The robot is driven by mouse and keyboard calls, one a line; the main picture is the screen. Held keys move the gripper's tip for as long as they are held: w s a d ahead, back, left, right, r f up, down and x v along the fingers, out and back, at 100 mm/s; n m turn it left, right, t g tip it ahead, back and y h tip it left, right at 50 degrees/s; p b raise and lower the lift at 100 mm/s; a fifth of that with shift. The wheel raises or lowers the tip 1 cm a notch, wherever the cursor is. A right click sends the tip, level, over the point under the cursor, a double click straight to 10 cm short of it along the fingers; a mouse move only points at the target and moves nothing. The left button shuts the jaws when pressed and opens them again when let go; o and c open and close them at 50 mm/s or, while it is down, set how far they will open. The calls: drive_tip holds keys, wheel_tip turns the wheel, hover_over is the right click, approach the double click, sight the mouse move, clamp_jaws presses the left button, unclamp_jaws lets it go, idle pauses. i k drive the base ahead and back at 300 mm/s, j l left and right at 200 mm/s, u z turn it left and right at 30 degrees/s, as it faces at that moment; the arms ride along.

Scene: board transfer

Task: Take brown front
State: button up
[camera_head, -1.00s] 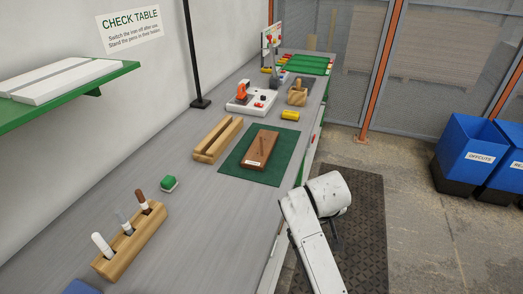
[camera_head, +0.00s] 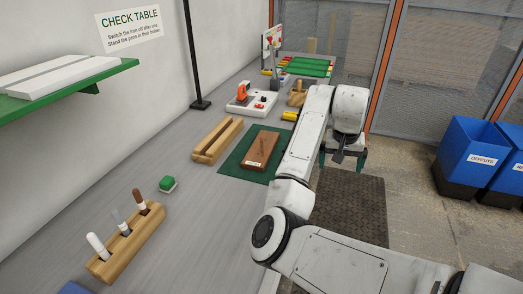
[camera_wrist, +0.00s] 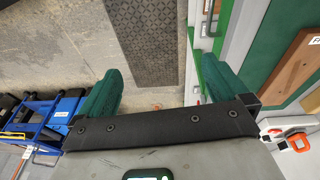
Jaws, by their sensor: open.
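The brown front (camera_head: 262,150) is a flat brown wooden board with a white label and a dark mark on it. It lies on the green mat (camera_head: 230,167) on the grey table. Its edge also shows at the right of the wrist view (camera_wrist: 292,68). My gripper (camera_head: 343,165) is beyond the table's right edge, to the right of the board and apart from it. In the wrist view, the two green-padded fingers of my gripper (camera_wrist: 163,82) are spread with nothing between them. My arm covers part of the mat's right side in the head view.
A slotted wooden block (camera_head: 217,140) stands left of the mat. A white stand with an orange tool (camera_head: 246,98) and a yellow block (camera_head: 290,116) are behind. A pen holder (camera_head: 126,243) and green eraser (camera_head: 168,184) are nearer. Blue bins (camera_head: 470,150) stand right on the floor.

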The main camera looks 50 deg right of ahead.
sight(257, 159)
drive_tip(key=i, duration=1)
